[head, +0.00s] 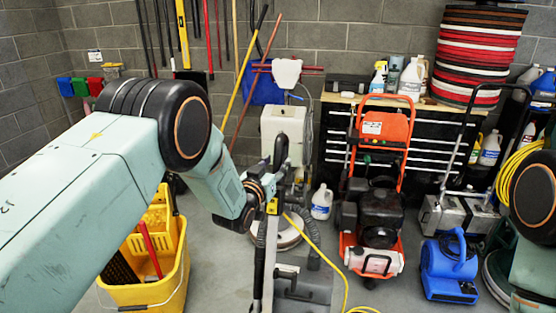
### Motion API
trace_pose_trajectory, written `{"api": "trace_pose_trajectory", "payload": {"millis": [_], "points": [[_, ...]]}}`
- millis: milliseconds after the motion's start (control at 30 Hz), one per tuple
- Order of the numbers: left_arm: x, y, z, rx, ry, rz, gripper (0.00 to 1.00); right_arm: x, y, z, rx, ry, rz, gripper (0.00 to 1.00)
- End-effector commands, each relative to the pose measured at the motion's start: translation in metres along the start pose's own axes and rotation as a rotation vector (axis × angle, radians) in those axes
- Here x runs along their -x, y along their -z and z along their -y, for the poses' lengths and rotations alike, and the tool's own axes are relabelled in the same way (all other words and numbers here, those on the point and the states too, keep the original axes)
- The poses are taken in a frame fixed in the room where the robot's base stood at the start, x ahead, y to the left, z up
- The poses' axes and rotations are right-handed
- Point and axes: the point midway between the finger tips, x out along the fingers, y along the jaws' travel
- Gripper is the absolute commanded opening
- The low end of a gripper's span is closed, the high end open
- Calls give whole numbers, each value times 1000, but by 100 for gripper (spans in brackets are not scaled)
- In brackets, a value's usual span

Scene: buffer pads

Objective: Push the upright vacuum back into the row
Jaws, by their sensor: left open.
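The upright vacuum appears to be the grey machine with a low grey base (304,290), a dark upright and a black hose, at the bottom centre of the head view. My left arm reaches in from the left. Its open gripper (273,193) is at the vacuum's upper part, overlapping it in the picture. I cannot tell whether the fingers touch it. My arm and gripper hide part of its upright. My right arm shows only at the right edge, and its gripper is out of view.
Behind stands a floor machine with a white tank (284,128). An orange pressure washer (383,125), a blue blower (449,265) and a black tool chest (335,150) are to the right. A yellow mop bucket (150,294) is at left. A yellow cord (325,258) crosses the floor.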

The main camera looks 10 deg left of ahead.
Motion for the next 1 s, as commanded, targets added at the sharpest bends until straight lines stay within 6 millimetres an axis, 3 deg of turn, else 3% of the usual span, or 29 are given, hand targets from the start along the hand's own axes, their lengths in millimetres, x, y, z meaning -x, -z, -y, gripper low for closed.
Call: {"api": "trace_pose_trajectory", "payload": {"millis": [233, 633, 1000], "points": [[-18, 0, 0, 0, 0, 0, 47, 2, 0, 0, 0, 0, 0, 59], [-22, 0, 0, 1, 0, 1, 46, 2, 0, 0, 0, 0, 0, 59], [-21, 0, 0, 0, 1, 1, 14, 2, 0, 0, 0, 0, 0, 59]]}}
